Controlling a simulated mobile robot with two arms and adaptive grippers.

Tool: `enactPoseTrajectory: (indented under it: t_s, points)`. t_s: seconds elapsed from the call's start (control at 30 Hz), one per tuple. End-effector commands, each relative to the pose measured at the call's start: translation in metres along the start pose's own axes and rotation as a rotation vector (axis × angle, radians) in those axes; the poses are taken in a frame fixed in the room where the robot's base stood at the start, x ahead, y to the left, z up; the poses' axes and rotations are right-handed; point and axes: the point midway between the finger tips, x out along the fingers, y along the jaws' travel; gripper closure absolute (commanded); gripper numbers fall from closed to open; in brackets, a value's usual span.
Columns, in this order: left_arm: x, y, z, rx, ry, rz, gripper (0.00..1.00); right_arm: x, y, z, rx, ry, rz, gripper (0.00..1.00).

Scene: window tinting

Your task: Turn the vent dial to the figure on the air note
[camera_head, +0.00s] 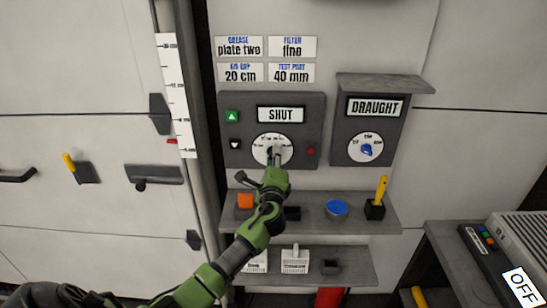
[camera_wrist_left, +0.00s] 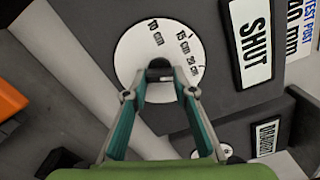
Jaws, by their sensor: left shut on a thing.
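The air note (camera_head: 241,73) on the wall reads "20 cm". The vent dial (camera_head: 261,145) is a white disc on a dark panel below a "SHUT" sign (camera_head: 281,114). In the left wrist view the dial face (camera_wrist_left: 140,58) carries 10 cm, 15 cm and 20 cm. My left gripper (camera_head: 274,154) is at the dial, its fingers shut on the dark knob (camera_wrist_left: 160,68) in the middle. The fingers show on both sides of the knob in the wrist view (camera_wrist_left: 160,94). Which figure the knob points to I cannot tell. My right gripper is not in view.
A second dial with a blue knob (camera_head: 367,150) sits under a "DRAUGHT" sign (camera_head: 375,107) to the right. Green and dark buttons and a red light (camera_head: 311,151) flank the vent dial. A shelf (camera_head: 355,226) below holds a blue disc (camera_head: 337,208) and a yellow-handled tool (camera_head: 380,190).

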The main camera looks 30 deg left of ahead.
Motion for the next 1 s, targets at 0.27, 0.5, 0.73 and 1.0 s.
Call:
enactPoseTrajectory:
  t_s: [0.27, 0.5, 0.73, 1.0]
  points:
    - [-0.001, 0.002, -0.001, 0.003, 0.001, 0.003, 0.97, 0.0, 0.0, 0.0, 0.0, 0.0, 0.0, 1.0]
    - [0.0, 0.002, -0.001, 0.002, 0.001, 0.003, 0.58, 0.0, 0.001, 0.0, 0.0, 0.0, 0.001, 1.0]
    - [0.0, 0.001, -0.001, 0.001, 0.001, 0.001, 0.58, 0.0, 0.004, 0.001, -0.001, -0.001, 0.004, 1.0]
    - [-0.025, 0.002, -0.001, 0.0, 0.003, 0.002, 0.58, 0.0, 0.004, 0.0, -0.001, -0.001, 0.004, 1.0]
